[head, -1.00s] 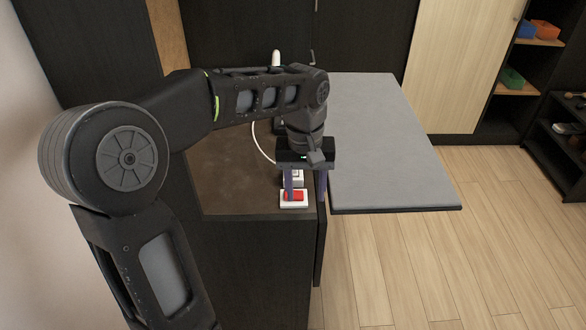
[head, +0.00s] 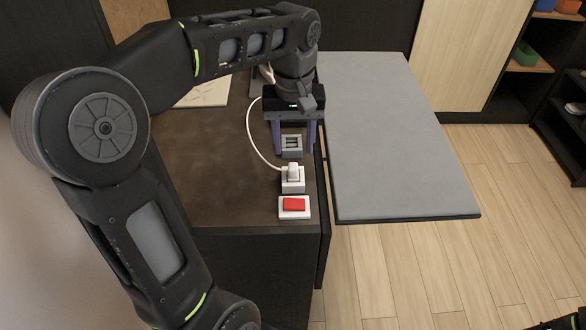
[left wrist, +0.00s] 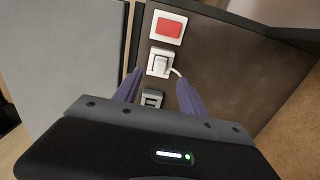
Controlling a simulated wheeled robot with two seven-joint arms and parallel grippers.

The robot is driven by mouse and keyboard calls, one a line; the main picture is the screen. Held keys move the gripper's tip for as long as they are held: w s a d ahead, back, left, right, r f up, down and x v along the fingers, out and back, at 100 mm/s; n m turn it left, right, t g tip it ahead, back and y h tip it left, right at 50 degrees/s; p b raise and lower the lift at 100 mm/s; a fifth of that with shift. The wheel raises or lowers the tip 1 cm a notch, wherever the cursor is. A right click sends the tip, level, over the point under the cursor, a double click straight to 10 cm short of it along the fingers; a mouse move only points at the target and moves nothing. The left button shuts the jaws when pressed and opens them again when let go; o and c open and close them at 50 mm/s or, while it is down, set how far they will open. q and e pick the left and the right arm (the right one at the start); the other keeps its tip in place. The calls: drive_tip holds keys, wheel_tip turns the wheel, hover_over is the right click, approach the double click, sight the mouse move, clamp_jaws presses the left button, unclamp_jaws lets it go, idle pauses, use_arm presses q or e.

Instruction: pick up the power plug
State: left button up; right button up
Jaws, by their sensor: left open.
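The white power plug (head: 293,172) stands upright in a white square socket (head: 293,187) on the brown counter. Its white cable (head: 250,135) curves back to the left. The plug also shows in the left wrist view (left wrist: 161,63), near the fingertips. My left gripper (head: 293,151) points down, open and empty, with its purple fingers spread. In the head view it appears behind the plug, around a grey block with slots (head: 291,141). I cannot tell its exact height. My right gripper is not seen.
A white plate with a red rocker switch (head: 294,207) lies in front of the socket near the counter's front edge. A grey panel (head: 385,140) extends to the right. A pale flat sheet (head: 205,92) lies at the back left of the counter (head: 205,150).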

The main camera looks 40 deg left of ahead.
sight(293, 166)
use_arm(q)
drive_tip(key=shift+f, duration=1.35)
drive_tip(key=shift+a+f+p, duration=0.1)
drive_tip(key=shift+f+p, duration=0.2)
drive_tip(key=shift+f, duration=2.3)
clamp_jaws()
